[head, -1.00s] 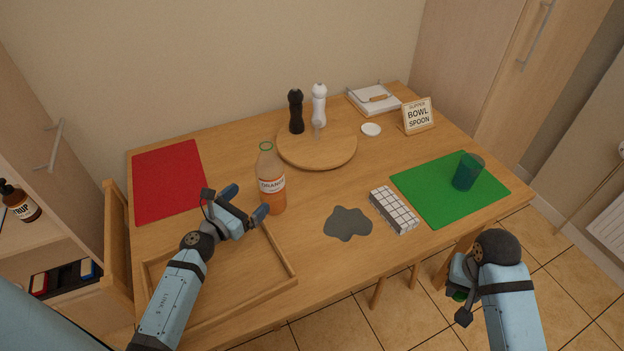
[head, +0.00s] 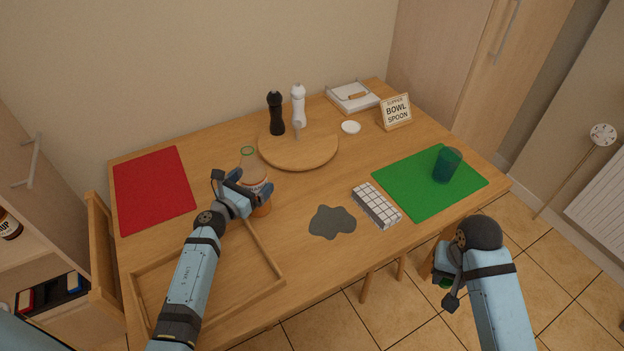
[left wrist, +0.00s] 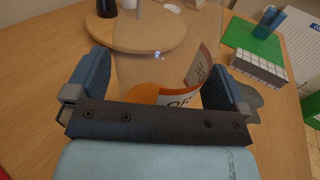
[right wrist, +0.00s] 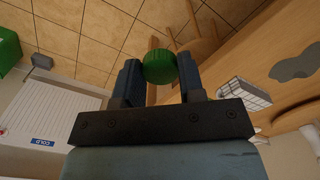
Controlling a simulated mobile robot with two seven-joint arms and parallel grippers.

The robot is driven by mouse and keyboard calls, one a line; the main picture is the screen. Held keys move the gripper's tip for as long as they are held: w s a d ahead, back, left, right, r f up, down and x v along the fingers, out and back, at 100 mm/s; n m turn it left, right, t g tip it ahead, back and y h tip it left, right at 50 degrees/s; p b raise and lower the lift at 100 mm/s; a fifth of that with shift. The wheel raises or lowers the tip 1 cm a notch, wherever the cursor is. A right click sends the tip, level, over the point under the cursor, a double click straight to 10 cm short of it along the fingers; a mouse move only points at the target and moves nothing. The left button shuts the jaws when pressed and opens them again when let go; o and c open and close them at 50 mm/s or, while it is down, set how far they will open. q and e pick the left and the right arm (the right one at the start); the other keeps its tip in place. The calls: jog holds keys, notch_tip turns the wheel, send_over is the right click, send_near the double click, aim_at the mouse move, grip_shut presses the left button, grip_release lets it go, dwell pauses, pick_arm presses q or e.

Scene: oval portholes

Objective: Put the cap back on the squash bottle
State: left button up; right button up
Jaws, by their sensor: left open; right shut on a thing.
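The squash bottle (head: 254,168) stands upright and uncapped on the table, with a green ring at its open neck. It also shows in the left wrist view (left wrist: 165,60), between the two fingers. My left gripper (head: 250,186) is open around the bottle's body; I cannot tell if the fingers touch it. The green cap (right wrist: 160,66) is between the fingertips of my right gripper (right wrist: 160,72), which is shut on it. In the head view my right gripper (head: 445,275) is off the table's front right edge, with the cap mostly hidden.
A wooden tray (head: 262,262) lies at the front left. A grey puddle shape (head: 332,222), a white gridded block (head: 375,206) and a green mat (head: 420,195) with a teal cup (head: 447,164) lie to the right. A round board (head: 300,155) with two mills stands behind.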

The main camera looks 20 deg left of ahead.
aim_at(244, 156)
pick_arm(q)
jog(key=shift+w, duration=0.3)
jog(key=c, duration=1.1)
jog(key=shift+r, duration=0.15)
jog(key=shift+r+p, duration=1.95)
jog(key=shift+r, duration=2.95)
pick_arm(e)
jog(key=shift+r, duration=2)
